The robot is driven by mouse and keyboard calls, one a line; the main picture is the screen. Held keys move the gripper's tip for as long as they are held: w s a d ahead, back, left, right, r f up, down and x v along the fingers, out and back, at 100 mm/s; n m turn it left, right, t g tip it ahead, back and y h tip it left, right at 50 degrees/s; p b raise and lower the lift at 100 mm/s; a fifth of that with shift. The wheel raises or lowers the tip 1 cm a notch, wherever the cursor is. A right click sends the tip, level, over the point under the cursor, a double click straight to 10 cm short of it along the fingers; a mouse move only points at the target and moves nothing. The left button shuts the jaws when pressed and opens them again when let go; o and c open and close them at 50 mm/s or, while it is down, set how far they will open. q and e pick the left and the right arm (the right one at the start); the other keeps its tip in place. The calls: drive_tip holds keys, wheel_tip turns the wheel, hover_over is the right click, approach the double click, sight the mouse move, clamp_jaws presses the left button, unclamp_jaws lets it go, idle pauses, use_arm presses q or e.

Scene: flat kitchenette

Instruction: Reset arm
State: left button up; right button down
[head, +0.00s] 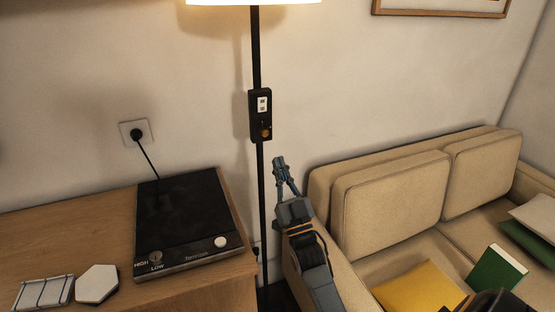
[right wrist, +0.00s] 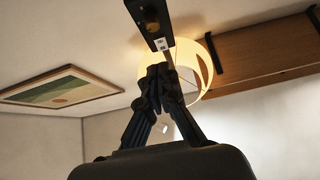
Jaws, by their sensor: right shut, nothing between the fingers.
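My right gripper (head: 281,163) is raised in front of the wall, just right of the black lamp pole (head: 256,50) and below the black control box (head: 260,128) on that pole. Its fingers are together and hold nothing; the closed fingertips also show in the right wrist view (right wrist: 160,72). In that view the control box (right wrist: 146,18) is above the fingertips, with a gap between them, and the lit lampshade (right wrist: 190,62) is behind. My left gripper is in neither view.
A plug sits in the wall socket (head: 136,132). A beige sofa (head: 390,195) with cushions stands right of my arm.

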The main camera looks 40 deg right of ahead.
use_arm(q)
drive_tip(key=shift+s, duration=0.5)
